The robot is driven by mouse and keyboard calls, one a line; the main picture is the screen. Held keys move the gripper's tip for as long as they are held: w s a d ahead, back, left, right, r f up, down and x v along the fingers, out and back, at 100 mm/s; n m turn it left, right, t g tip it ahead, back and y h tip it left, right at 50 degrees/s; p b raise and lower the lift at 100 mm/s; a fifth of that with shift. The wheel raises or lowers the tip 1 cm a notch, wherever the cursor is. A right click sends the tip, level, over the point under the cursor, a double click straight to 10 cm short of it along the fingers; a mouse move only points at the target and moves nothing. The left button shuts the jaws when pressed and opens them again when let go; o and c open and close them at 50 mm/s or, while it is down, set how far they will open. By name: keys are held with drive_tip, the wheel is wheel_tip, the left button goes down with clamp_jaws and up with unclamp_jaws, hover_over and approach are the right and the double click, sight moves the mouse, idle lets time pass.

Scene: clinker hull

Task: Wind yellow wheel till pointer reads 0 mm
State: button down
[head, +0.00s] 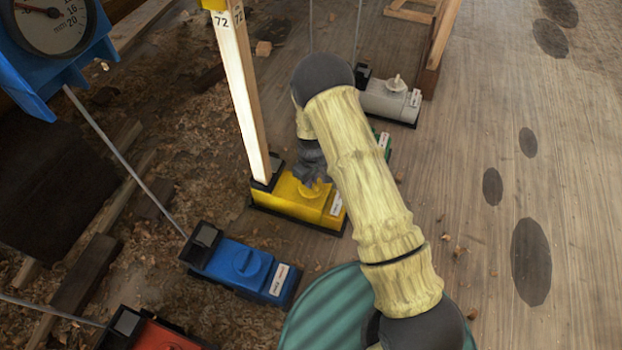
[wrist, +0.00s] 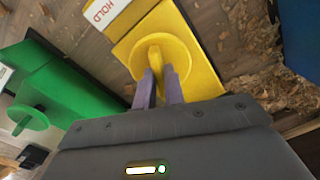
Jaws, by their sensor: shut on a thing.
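The yellow wheel (wrist: 152,57) sits on top of a yellow box (head: 293,200) on the floor in the middle of the head view. The box bears a white label, which reads HOLD in the wrist view (wrist: 103,12). My gripper (wrist: 160,80) is shut on the yellow wheel, its two purple-grey fingers on the wheel's raised grip. In the head view my gripper (head: 312,172) is partly hidden by my own arm. A round dial (head: 48,22) in a blue housing, marked mm, shows at the top left, cut by the frame edge. A dial for the yellow box is not in view.
A blue box (head: 240,265) and a red box (head: 155,335) with labels stand at lower left. A green box (wrist: 55,95) and a grey box (head: 390,100) stand behind. A pale post (head: 240,90) rises by the yellow box. The wooden floor at right is clear.

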drive_tip(key=shift+r+m+p, duration=0.1)
drive_tip(key=shift+m+p, duration=0.2)
drive_tip(key=shift+p, duration=0.1)
drive_tip(key=shift+r+m+p, duration=0.1)
drive_tip(key=shift+m+p, duration=0.3)
drive_tip(key=shift+p, duration=0.35)
drive_tip(key=m+p, duration=0.3)
drive_tip(key=p, duration=0.1)
drive_tip(key=m+p, duration=0.3)
drive_tip(key=shift+m, duration=0.4)
drive_tip(key=shift+m+p, duration=0.85)
drive_tip(key=shift+m, duration=0.65)
drive_tip(key=shift+f, duration=0.2)
drive_tip(key=c, duration=1.5)
unclamp_jaws()
